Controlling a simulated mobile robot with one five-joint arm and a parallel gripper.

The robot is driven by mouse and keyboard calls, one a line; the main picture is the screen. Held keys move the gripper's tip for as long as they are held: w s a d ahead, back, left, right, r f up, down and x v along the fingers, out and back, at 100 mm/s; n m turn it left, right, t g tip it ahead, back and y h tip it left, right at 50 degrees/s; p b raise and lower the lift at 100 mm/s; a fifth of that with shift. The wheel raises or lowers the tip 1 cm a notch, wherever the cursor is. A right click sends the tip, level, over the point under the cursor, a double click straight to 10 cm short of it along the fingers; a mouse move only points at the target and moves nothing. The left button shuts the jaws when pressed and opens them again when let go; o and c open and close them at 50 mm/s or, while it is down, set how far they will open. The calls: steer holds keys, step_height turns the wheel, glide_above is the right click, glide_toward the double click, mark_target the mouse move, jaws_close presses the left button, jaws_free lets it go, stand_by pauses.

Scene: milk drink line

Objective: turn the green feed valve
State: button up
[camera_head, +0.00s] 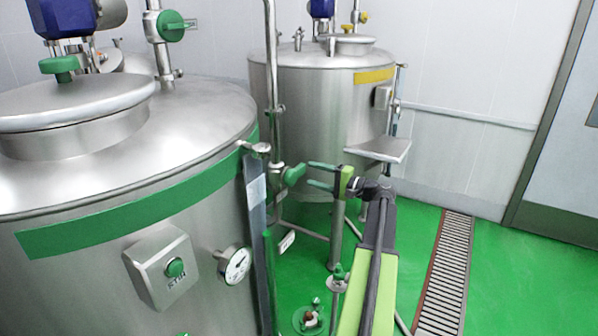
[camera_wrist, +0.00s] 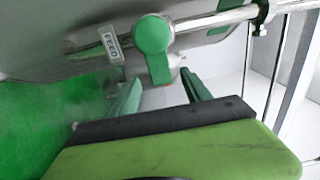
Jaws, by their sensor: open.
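The green feed valve (camera_head: 293,174) sits on a steel pipe beside the near tank. In the wrist view it shows as a round green hub (camera_wrist: 152,35) with a short lever (camera_wrist: 160,69) pointing down in the picture. A tag reading FEED (camera_wrist: 107,44) is at its left. My gripper (camera_head: 309,175) is open, just right of the valve in the head view, with its green fingers pointing at it. In the wrist view my gripper (camera_wrist: 160,78) has one fingertip on each side of the lever's end, with gaps visible. How deep the lever lies between them is unclear.
The near tank (camera_head: 80,240) with its green band, stop box (camera_head: 162,266) and gauge (camera_head: 234,264) fills the left. A yellow-banded tank (camera_head: 310,110) with a side shelf (camera_head: 380,148) stands behind. A floor drain (camera_head: 447,270) runs along open green floor at right.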

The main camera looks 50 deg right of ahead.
mark_target(302, 171)
steer(key=x, duration=0.6)
steer(key=shift+w+a, duration=0.1)
steer(key=shift+w, duration=0.1)
jaws_close()
stand_by(1.1)
